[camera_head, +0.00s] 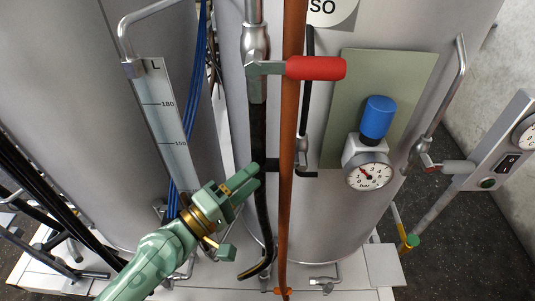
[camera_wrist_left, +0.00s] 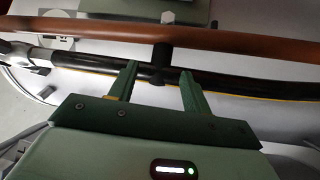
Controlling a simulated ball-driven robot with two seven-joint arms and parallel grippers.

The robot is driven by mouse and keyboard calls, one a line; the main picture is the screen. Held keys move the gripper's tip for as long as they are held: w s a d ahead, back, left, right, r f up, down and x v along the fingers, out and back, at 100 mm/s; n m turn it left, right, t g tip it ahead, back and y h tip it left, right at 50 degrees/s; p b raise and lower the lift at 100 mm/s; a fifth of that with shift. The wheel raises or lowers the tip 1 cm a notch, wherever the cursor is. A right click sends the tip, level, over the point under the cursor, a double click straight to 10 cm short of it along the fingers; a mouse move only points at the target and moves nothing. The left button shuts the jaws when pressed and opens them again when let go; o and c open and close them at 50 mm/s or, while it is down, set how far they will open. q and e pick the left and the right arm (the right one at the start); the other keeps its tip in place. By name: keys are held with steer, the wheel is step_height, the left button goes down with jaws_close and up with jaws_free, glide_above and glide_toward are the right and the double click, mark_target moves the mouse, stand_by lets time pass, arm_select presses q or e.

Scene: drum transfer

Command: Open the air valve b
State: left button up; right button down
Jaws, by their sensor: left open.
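A red-handled lever valve (camera_head: 316,67) sits on the upright black pipe at the top middle of the head view, its handle pointing right across an orange-brown pipe. No label shows which valve is b. My left gripper (camera_head: 252,178) is open, well below the red handle and in front of the black pipe. In the left wrist view, the open fingers of my left gripper (camera_wrist_left: 158,72) point at the black pipe (camera_wrist_left: 225,83), with a black bracket between them. Nothing is held; whether the fingertips touch the pipe cannot be told. The red handle is not seen there. My right gripper is out of view.
The orange-brown pipe (camera_head: 289,150) runs beside the black pipe. A blue knob (camera_head: 377,118) stands above a pressure gauge (camera_head: 369,177) on a green-grey plate (camera_head: 407,82). Blue cables (camera_head: 191,110) run left of my gripper. Large grey drums stand behind.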

mark_target(268, 166)
arm_select(q)
steer(key=x, duration=0.5)
steer(key=shift+w+d+p, duration=0.15)
steer(key=shift+w+p, duration=0.05)
steer(key=shift+p, duration=0.2)
